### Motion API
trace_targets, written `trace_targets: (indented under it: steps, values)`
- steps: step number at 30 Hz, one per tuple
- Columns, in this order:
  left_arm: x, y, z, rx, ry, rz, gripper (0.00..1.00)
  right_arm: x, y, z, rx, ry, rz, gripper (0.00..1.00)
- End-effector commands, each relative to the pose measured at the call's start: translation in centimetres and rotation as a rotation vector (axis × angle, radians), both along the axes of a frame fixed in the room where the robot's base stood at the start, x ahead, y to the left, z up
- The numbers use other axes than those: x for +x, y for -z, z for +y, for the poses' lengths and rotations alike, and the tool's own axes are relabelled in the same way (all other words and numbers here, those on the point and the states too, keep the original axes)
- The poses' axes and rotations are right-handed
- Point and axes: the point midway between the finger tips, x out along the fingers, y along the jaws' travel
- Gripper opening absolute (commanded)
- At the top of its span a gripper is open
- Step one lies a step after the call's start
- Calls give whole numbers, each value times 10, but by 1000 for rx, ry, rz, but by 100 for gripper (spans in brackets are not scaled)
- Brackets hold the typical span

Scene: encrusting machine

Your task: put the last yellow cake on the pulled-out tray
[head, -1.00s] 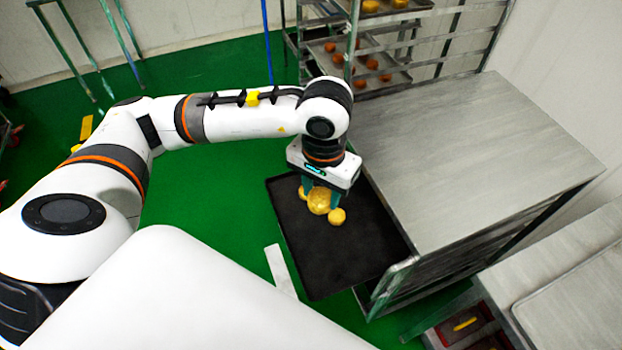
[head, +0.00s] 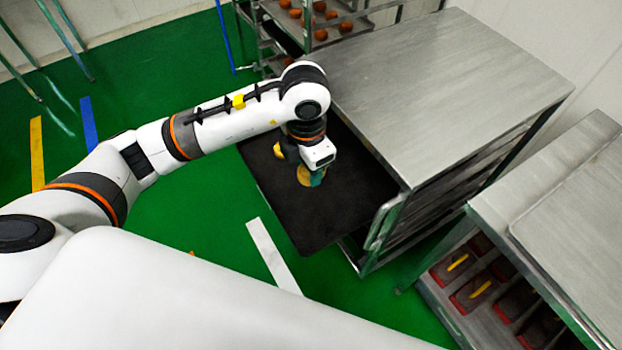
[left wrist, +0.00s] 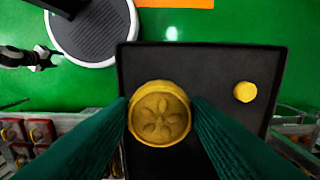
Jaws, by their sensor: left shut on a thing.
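The pulled-out tray (head: 330,215) is a black flat tray sticking out from the metal rack's left side. My left gripper (head: 313,179) is over it, shut on a round yellow cake (head: 304,174). In the left wrist view, this cake (left wrist: 159,113) has a flower pattern on top and sits between the green fingers. Another yellow cake (head: 278,150) lies on the tray near its far left corner; it also shows in the left wrist view (left wrist: 245,92). I cannot tell whether the held cake touches the tray. My right gripper is out of view.
The rack with a flat steel top (head: 440,90) stands right of the tray. A shelf rack with orange-brown buns (head: 320,34) is behind it. A steel table (head: 580,220) with red-edged boxes below is at the right. Green floor is open left of the tray.

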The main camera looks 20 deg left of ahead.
Motion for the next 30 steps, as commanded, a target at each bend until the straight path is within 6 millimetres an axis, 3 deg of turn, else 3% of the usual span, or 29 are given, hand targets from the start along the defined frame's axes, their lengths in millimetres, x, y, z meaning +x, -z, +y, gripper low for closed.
trace_targets:
  steps: [1, 12, 18, 25, 30]
  values:
    - [2, 11, -3, -6, -131, 4, 21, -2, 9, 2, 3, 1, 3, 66]
    - [14, 58, -18, -21, -1157, 20, 21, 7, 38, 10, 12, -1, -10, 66]
    - [17, 75, -24, -19, -1566, 26, 21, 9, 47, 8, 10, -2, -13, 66]
    - [18, 88, -26, -15, -1756, 26, 21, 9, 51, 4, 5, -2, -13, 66]
    - [18, 120, -25, -13, -1766, 27, 21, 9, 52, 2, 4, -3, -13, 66]
